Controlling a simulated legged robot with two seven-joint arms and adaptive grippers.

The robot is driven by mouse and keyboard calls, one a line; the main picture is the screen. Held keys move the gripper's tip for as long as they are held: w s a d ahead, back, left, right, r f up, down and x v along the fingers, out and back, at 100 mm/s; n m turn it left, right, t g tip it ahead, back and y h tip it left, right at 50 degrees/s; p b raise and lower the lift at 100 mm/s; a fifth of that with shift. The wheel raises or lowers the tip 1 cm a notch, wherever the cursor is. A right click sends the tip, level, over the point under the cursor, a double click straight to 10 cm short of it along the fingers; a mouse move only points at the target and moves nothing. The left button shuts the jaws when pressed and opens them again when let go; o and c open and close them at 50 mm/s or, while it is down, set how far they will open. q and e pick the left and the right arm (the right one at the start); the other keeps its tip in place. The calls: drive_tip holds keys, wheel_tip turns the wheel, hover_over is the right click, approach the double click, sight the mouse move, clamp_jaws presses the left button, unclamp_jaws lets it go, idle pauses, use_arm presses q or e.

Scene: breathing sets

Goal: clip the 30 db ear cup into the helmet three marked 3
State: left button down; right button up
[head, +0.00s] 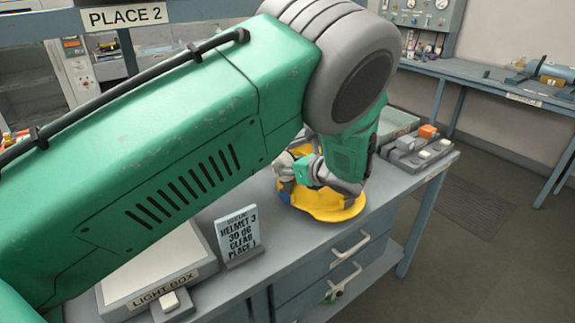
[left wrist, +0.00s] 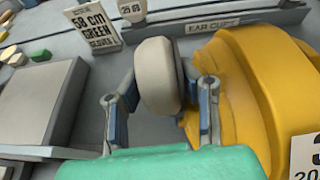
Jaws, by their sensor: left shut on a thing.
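The yellow helmet (head: 325,208) stands on the bench in the head view, partly hidden behind my left arm. In the left wrist view the helmet (left wrist: 250,85) fills the right side, with a white label (left wrist: 306,158) showing a cut-off 3. My left gripper (head: 312,174) is at the helmet's near left side. In the left wrist view my left gripper (left wrist: 160,98) is shut on a pale grey ear cup (left wrist: 157,76). The cup is beside the helmet's shell; I cannot tell whether they touch. No rating shows on the cup. My right gripper is out of view.
A card (head: 239,234) reads helmet 3, 30 dB, clear, place 1. A light box (head: 150,272) is at the front left. An ear cups rack (left wrist: 235,22) is behind the cup.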

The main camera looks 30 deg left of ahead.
use_arm(q)
drive_tip(key=shift+f+b, duration=1)
drive_tip(key=shift+f, duration=0.4)
drive_tip(key=c, duration=1.1)
unclamp_jaws()
